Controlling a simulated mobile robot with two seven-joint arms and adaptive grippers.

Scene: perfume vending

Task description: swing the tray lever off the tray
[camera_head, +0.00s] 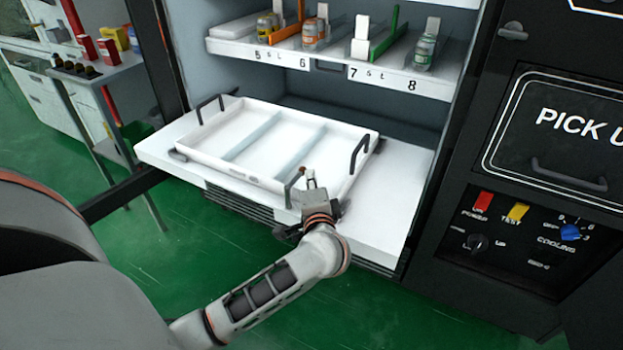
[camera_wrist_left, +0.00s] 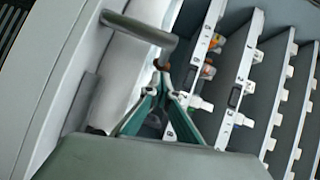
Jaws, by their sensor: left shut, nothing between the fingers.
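The white tray (camera_head: 225,170) has two pale dividers and dark handles, and it lies on a white pull-out shelf (camera_head: 410,185) of the machine. A small dark lever with a brownish knob (camera_head: 293,185) stands at the tray's front edge, towards the right. My left gripper (camera_head: 310,179) is shut and empty, just right of the lever. In the left wrist view the shut fingertips (camera_wrist_left: 160,88) are close below the brown knob (camera_wrist_left: 162,65); I cannot tell whether they touch it. The lever's lower part is partly hidden by the gripper. My right gripper is not in view.
A dark tray handle (camera_head: 360,153) stands close behind and right of the gripper. Above is a shelf (camera_head: 330,66) with bottles and numbered lanes. The control panel (camera_head: 520,235) is at the right. A side table (camera_head: 100,65) is at the left; green floor lies in front.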

